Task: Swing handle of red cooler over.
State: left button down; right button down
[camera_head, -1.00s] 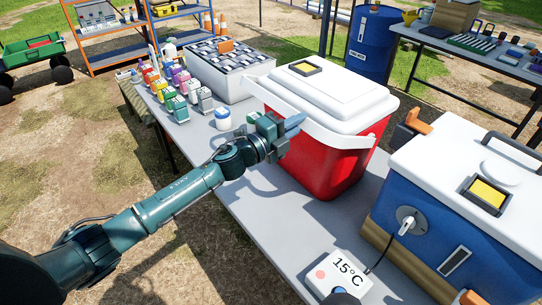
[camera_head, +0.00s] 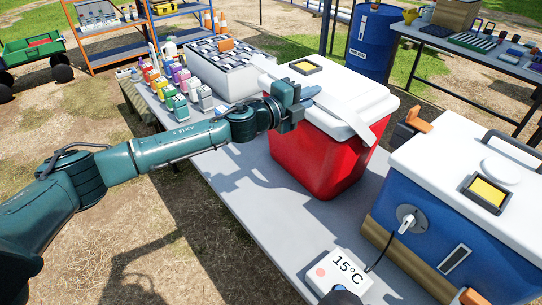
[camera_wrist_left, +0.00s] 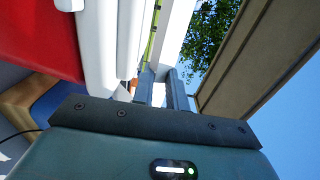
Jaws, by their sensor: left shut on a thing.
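The red cooler (camera_head: 312,160) stands on the grey table with its white lid (camera_head: 345,90) closed. Its white handle (camera_head: 345,110) is raised and runs over the front part of the lid, down to the right side of the cooler. My left gripper (camera_head: 303,97) is shut on the handle in front of the lid, and its fingers hide part of it. In the left wrist view, the handle (camera_wrist_left: 175,35) shows as a white strip running between the two fingers (camera_wrist_left: 162,90), beside the lid and the red body.
A blue cooler (camera_head: 450,225) with a white lid stands close at the right. A 15°C display (camera_head: 340,272) sits at the table's front. Several colored bottles (camera_head: 175,88) and a grey crate (camera_head: 205,75) stand behind left. The table (camera_head: 245,185) left of the red cooler is bare.

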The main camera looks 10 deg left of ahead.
pick_arm(q)
jog(key=w+d+r+g+y, duration=0.1)
jog(key=w+d+r, duration=0.3)
jog(key=r, duration=0.1)
jog(key=shift+w, duration=0.4)
jog(key=shift+r, duration=0.1)
jog(key=w+d+r+g+y, duration=0.1)
jog(key=w+d+r, duration=0.1)
jog(key=w+d, duration=0.3)
jog(key=shift+w+d+r+g, duration=0.25)
jog(key=shift+w+r+g, duration=0.15)
jog(key=shift+w, duration=0.75)
jog(key=c, duration=1.6)
grip_release()
jog(key=shift+s+r, duration=0.1)
jog(key=o, duration=0.4)
jog(key=shift+s+f, duration=0.1)
jog(key=shift+f, duration=0.1)
